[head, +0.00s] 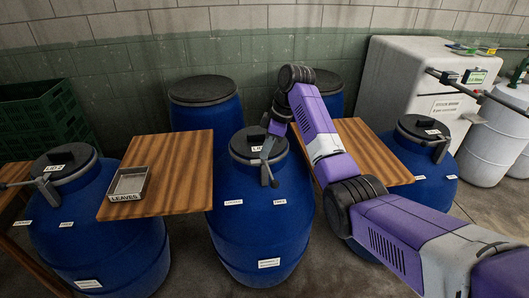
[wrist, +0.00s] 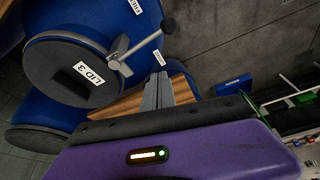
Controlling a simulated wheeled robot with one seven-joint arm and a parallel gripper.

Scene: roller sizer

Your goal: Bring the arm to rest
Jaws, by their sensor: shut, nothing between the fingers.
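My arm reaches in from the lower right of the head view, bends at a black elbow joint, and rises to a black wrist joint above the middle blue barrel (head: 262,225). My gripper (wrist: 158,92) shows in the wrist view as two grey fingers close together, shut and empty.
A left barrel (head: 100,235) and a right barrel (head: 435,190) have lever lids. A wooden board (head: 180,160) holds a LEAVES tray (head: 129,183); another board (head: 365,150) is behind my arm. A white cabinet (head: 405,75) and green crates (head: 40,115) stand farther back.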

